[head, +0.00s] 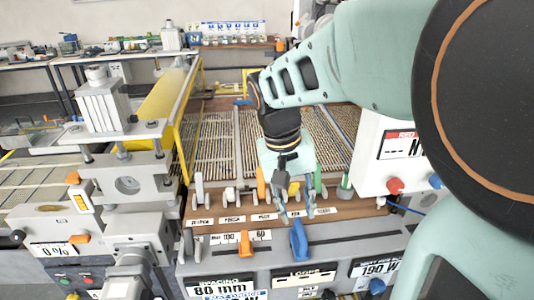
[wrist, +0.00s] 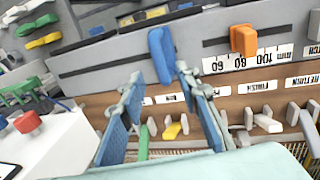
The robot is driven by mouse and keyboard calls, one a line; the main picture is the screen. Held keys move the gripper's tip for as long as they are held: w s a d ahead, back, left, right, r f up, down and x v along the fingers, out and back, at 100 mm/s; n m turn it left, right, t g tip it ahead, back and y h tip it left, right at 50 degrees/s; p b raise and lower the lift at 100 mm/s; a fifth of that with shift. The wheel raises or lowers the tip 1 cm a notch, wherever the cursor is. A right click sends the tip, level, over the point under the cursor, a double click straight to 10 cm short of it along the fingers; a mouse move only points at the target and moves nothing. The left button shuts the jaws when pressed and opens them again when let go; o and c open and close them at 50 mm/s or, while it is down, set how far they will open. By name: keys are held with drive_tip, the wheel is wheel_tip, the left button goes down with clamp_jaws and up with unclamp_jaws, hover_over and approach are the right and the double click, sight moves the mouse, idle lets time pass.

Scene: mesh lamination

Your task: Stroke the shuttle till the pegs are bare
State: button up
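A blue upright handle (head: 299,240) stands on the grey console front; no part is marked as the shuttle, so I cannot tell if this is it. It also shows in the wrist view (wrist: 161,52). My gripper (head: 291,211) is just above and behind this handle. In the wrist view, its blue-padded fingers (wrist: 160,76) are spread apart, with the handle between or just beyond their tips; contact cannot be told. Pegs stand along the brown labelled board: grey (head: 199,188), orange (head: 261,183), yellow (head: 294,189) and green (head: 318,182). My gripper partly hides this row.
An orange slider (head: 246,243) sits by a scale left of the blue handle. A white box (head: 390,155) with red and blue knobs stands at right. A grey press (head: 128,185) stands at left. Wire mesh (head: 215,135) lies behind the board.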

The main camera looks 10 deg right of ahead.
sight(300, 227)
drive_tip(key=shift+d+f+b, duration=0.25)
drive_tip(key=shift+f+b, duration=0.45)
drive_tip(key=shift+f, duration=0.45)
drive_tip(key=shift+d+f+b, duration=0.2)
drive_tip(key=shift+f+b, duration=0.5)
drive_tip(key=shift+f, duration=0.45)
clamp_jaws()
